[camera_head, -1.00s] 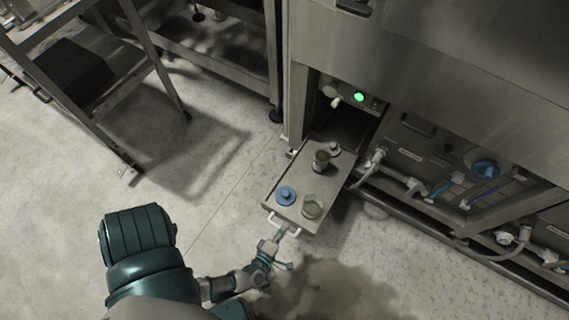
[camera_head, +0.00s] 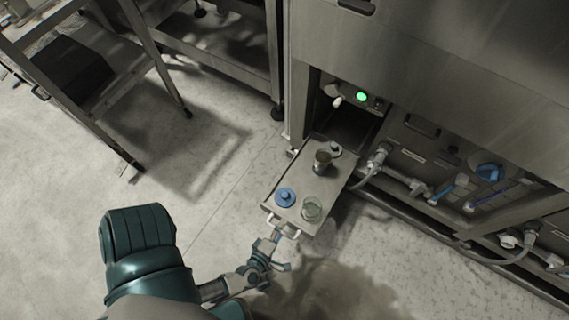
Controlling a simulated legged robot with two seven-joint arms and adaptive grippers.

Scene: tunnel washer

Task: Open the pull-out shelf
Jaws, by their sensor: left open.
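The pull-out shelf (camera_head: 309,183) is a grey metal tray standing out from a dark opening under the washer. A pale handle (camera_head: 283,226) is on its front edge. On the shelf are a blue round cap (camera_head: 285,197), a clear jar (camera_head: 312,209) and a brown container (camera_head: 322,161). My left gripper (camera_head: 278,238) is at the handle, just in front of the shelf. Its fingers are open; whether they touch the handle is too small to tell. My right gripper is out of view.
The steel washer body (camera_head: 430,80) rises above the shelf. Hoses and fittings (camera_head: 430,190) run along its base to the right, with a panel handle (camera_head: 421,125). A green light (camera_head: 361,97) glows above the opening. A metal frame (camera_head: 140,60) stands at the left; the floor between is clear.

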